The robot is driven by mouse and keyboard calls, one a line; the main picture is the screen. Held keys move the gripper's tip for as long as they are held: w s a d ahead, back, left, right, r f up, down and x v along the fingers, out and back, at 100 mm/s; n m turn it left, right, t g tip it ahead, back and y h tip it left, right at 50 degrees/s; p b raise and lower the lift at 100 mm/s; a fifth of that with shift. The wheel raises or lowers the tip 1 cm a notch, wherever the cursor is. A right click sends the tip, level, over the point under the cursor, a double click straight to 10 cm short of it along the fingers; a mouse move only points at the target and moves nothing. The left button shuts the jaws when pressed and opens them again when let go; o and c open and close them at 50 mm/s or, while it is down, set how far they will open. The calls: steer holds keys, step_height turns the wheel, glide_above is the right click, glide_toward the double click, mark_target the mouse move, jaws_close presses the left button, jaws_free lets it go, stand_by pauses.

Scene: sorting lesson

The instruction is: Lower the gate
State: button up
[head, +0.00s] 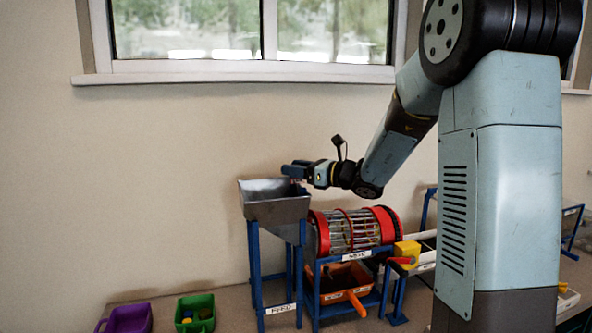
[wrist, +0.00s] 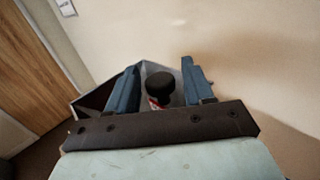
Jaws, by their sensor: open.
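My gripper (head: 291,171) is at the upper right rim of the grey metal hopper (head: 268,207) in the head view. In the wrist view my gripper (wrist: 159,78) has its two blue fingers apart, one on each side of a round black knob (wrist: 160,83). A bit of red and white shows under the knob. I see no contact between the fingers and the knob. The gate itself is not clearly seen; I cannot tell whether the knob belongs to it. The hopper's walls (wrist: 95,98) show behind the fingers in the wrist view.
The hopper stands on blue legs. To its right is a red-ended drum (head: 354,231), with an orange tray (head: 343,280) below and a yellow box (head: 407,251) with a red lever beside it. Purple (head: 128,320) and green (head: 196,313) bins stand at lower left. A wall is behind.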

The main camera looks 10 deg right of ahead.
steer(key=shift+d, duration=0.1)
steer(key=v, duration=1.3)
steer(key=shift+s+d, duration=0.2)
steer(key=shift+s, duration=0.05)
steer(key=s+a+f+n+g+h, duration=0.2)
steer(key=s+a+n+g, duration=0.3)
steer(key=s, duration=0.3)
steer(key=s+a+f+n+g+h, duration=0.1)
steer(key=s+a+n+g+h, duration=0.2)
steer(key=s+n, duration=0.45)
steer(key=s+d+n+t+h, duration=0.2)
steer(key=s+d+n+h, duration=0.4)
steer(key=s+n+h, duration=0.3)
steer(key=shift+s+d+f+n+t, duration=0.2)
steer(key=shift+s+f+n+t, duration=0.15)
steer(key=shift+s+n, duration=1.5)
